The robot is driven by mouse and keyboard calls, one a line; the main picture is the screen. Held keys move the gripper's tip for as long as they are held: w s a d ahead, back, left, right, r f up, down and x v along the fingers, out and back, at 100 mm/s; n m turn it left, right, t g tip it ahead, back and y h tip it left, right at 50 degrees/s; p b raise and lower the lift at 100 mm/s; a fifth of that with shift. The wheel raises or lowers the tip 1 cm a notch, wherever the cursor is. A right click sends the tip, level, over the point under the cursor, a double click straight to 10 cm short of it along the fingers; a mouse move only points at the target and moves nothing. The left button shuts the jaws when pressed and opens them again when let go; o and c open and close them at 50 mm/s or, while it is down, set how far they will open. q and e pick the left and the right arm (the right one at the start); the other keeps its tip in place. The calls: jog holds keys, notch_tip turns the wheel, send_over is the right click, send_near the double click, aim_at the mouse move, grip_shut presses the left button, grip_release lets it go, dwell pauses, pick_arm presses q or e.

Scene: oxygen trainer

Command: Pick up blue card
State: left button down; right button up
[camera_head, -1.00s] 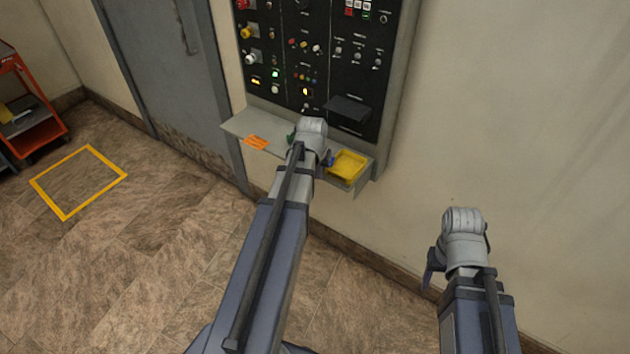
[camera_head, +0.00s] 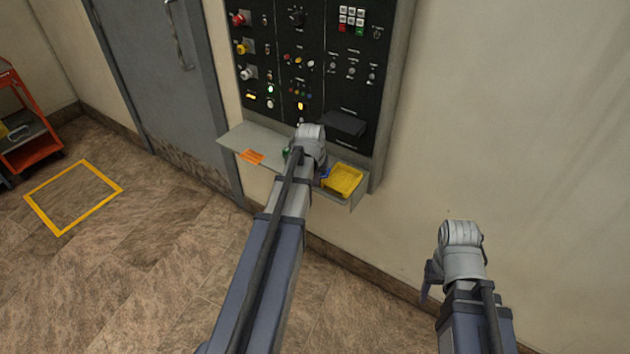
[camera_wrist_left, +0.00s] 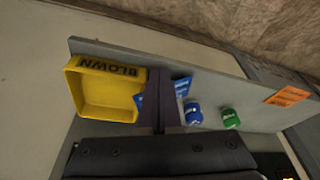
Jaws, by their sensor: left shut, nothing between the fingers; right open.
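The blue card (camera_wrist_left: 147,104) lies on the grey shelf (camera_wrist_left: 225,75), next to the yellow bin. In the left wrist view my left gripper (camera_wrist_left: 161,78) is shut and empty, its fingers crossing in front of the card. Parts of the card show on both sides of the fingers and its middle is hidden. I cannot tell if they touch. In the head view only a small blue edge (camera_head: 324,174) shows beside my left wrist. My right gripper (camera_head: 427,281) is open, low at the right, away from the shelf, and partly hidden by its wrist.
The yellow bin (camera_wrist_left: 106,113) marked BLOWN stands beside the card. A blue cylinder (camera_wrist_left: 193,114), a green cylinder (camera_wrist_left: 230,118) and an orange card (camera_wrist_left: 287,96) are also on the shelf. A black control panel (camera_head: 310,75) rises behind the shelf. A red cart (camera_head: 32,150) stands far left.

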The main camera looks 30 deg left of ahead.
pick_arm(q)
jog(key=s+d+r+p, duration=0.2)
jog(key=s+r+p, duration=0.4)
jog(key=r+p, duration=0.3)
jog(key=shift+s+r+p, duration=0.25)
jog(key=shift+r+p, duration=0.05)
pick_arm(e)
notch_tip(320, 180, up, 10)
jog(key=shift+s+a+f, duration=0.2)
jog(key=shift+s, duration=0.05)
